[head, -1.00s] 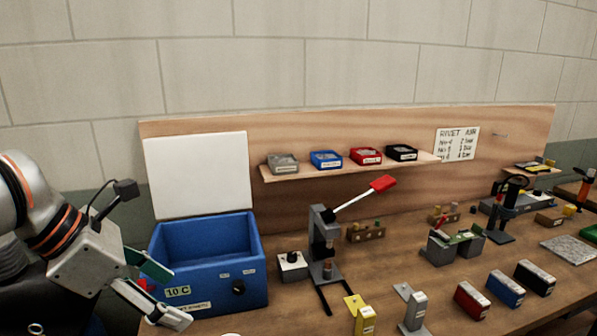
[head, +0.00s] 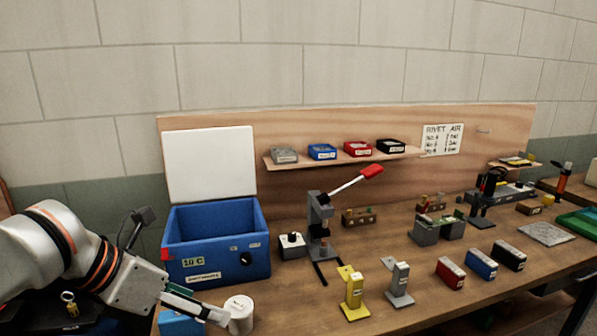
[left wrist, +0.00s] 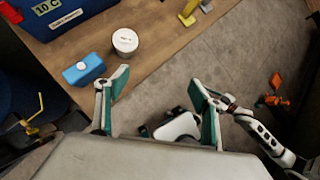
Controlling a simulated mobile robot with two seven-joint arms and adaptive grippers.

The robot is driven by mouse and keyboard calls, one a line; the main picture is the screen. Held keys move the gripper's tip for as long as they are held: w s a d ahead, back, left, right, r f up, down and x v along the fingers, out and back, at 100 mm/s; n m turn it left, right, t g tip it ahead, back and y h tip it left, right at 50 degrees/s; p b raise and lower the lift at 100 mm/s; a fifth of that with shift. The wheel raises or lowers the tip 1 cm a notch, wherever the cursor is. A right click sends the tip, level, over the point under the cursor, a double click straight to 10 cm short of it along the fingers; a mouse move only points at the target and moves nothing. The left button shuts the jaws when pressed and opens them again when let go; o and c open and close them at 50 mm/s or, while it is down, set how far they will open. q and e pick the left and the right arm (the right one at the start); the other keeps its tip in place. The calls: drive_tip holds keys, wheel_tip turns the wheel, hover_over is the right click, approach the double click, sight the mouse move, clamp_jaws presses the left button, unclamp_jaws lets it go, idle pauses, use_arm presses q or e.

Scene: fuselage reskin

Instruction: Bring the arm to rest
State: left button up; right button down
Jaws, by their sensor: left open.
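My left gripper (left wrist: 160,92) is open, with nothing between its fingers in the left wrist view. Its two green-padded fingers are spread near the bench's front edge. In the head view, the left gripper (head: 196,300) shows at the lower left, in front of the blue 10 C box (head: 218,268). One finger overlaps the white tub (head: 240,314) in the picture; in the left wrist view the tub (left wrist: 125,40) stands apart, beyond the fingers. My right gripper is not in view.
A small blue block (left wrist: 84,70) sits beside the tub, near the bench edge. A lever press (head: 320,225), a yellow stand (head: 352,290) and a grey stand (head: 399,285) are further right. Open floor (left wrist: 215,60) lies beyond the bench edge.

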use_arm(q)
wheel_tip(320, 180, down, 14)
drive_tip(key=a+f+n+t+y, duration=0.15)
drive_tip(key=n+t, duration=0.25)
drive_tip(key=n, duration=1.5)
drive_tip(key=s+a+f+n+g+y, duration=0.1)
drive_tip(key=s+a+f+n+y, duration=0.45)
drive_tip(key=s+a+n, duration=0.3)
drive_tip(key=s+a+f+n+g+y, duration=0.2)
drive_tip(key=s+a+f+n+y, duration=0.2)
drive_tip(key=s+a+f+n, duration=0.45)
drive_tip(key=w+d+f+n+t+h+b, duration=0.1)
drive_tip(key=d+f+t+h+b, duration=0.1)
drive_tip(key=d+f, duration=0.5)
drive_tip(key=w+d+f+n+t+h+b, duration=0.1)
drive_tip(key=d+f+h+b, duration=0.4)
drive_tip(key=f, duration=0.9)
drive_tip(key=w+d+t+b, duration=0.1)
drive_tip(key=d+b, duration=0.1)
drive_tip(key=d, duration=0.1)
drive_tip(key=shift+w+d+f+h, duration=0.2)
drive_tip(key=shift+f+h, duration=0.05)
drive_tip(key=shift+h, duration=0.05)
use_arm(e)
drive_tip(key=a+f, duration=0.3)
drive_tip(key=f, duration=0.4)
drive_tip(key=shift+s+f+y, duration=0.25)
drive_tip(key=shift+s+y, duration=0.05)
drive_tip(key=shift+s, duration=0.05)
